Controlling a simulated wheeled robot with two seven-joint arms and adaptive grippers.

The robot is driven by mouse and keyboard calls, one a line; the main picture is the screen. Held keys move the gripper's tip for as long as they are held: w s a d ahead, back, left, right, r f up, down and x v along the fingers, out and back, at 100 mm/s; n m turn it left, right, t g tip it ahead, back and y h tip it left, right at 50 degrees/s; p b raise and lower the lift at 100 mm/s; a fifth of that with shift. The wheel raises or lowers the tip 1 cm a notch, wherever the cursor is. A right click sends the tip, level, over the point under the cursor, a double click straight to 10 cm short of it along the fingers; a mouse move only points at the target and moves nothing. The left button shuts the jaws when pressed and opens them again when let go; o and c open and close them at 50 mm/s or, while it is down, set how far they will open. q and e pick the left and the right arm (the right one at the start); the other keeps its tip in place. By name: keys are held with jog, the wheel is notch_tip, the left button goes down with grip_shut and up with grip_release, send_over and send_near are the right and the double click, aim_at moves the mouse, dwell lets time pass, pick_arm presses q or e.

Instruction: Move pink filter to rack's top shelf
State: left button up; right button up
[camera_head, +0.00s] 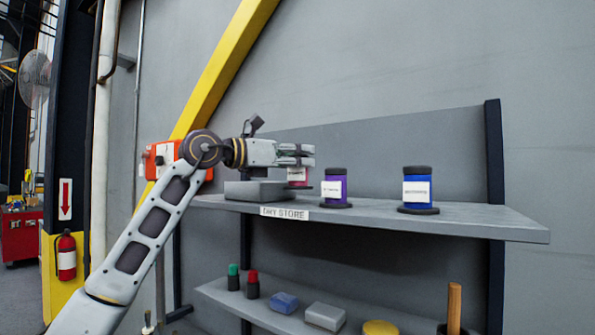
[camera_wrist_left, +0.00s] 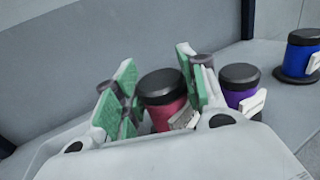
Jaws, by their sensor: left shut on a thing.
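The pink filter (camera_head: 298,176) is at the rack's top shelf (camera_head: 470,221), just left of the purple filter. Its upper part is hidden by my left gripper (camera_head: 296,156), which is shut on it. In the left wrist view the pink filter (camera_wrist_left: 164,116), with its black cap and white label, sits between the green-padded fingers of my left gripper (camera_wrist_left: 157,88). I cannot tell whether its base touches the shelf. My right gripper is not in view.
A purple filter (camera_head: 336,187) and a blue filter (camera_head: 418,189) stand upright on the top shelf to the right. A grey block (camera_head: 258,191) lies on it at the left, below my wrist. The lower shelf holds several small items, including a grey box (camera_head: 325,317).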

aim_at(290, 170)
pick_arm(q)
jog(key=shift+f, duration=1.6)
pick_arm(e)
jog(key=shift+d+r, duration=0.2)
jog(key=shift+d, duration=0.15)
pick_arm(q)
jog(key=shift+f, duration=0.15)
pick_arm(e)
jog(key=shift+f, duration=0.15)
pick_arm(q)
jog(key=o, duration=1.1)
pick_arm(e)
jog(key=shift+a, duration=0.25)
